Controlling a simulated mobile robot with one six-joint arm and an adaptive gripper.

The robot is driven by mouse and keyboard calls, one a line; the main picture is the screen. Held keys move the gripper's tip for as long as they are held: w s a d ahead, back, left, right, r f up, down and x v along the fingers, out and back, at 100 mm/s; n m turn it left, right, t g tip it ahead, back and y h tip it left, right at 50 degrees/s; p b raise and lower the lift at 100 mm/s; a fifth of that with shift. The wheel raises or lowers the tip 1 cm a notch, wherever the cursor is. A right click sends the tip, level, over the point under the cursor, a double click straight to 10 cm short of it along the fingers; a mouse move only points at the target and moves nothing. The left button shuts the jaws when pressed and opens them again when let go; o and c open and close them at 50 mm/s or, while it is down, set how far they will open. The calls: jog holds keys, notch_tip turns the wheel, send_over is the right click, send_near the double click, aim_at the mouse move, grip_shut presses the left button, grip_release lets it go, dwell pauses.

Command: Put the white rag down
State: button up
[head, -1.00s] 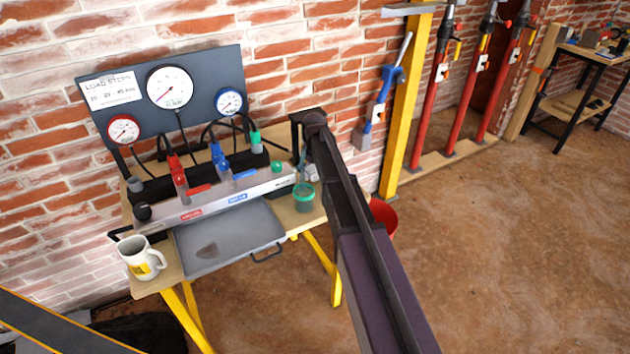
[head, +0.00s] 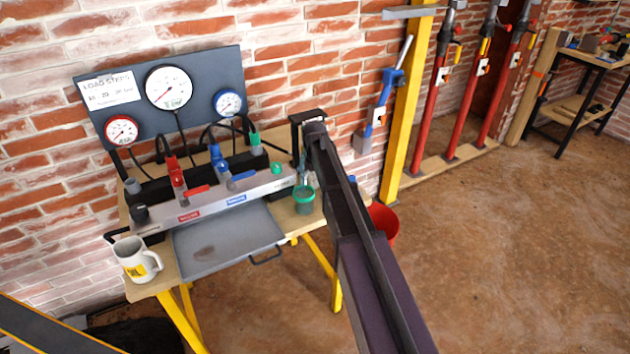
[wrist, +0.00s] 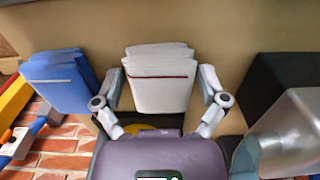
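The white rag (wrist: 160,78) is a folded stack with a thin dark red stripe, in the middle of the wrist view. My gripper (wrist: 162,85) has one finger at its left edge and one at its right edge, and the fingers appear to press on it. The rag is over or on the tan bench top; whether it touches the wood cannot be told. In the head view my arm reaches to the back right of the bench (head: 155,287), and it hides the gripper and the rag.
A folded blue rag (wrist: 62,80) lies left of the white one.

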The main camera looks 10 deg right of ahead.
aim_at(315, 178)
jog(key=shift+r, duration=0.15)
dwell(0.3)
notch_tip(315, 178, up, 12)
jog(key=p, duration=1.2)
jog(key=shift+s, duration=0.1)
dwell(0.6)
jog(key=s+m, duration=0.3)
jog(key=s, duration=2.6)
jog(key=shift+m, duration=0.3)
jog(key=shift+d, duration=0.1)
jog(key=shift+r+p, duration=0.75)
jog(key=shift+p, duration=0.1)
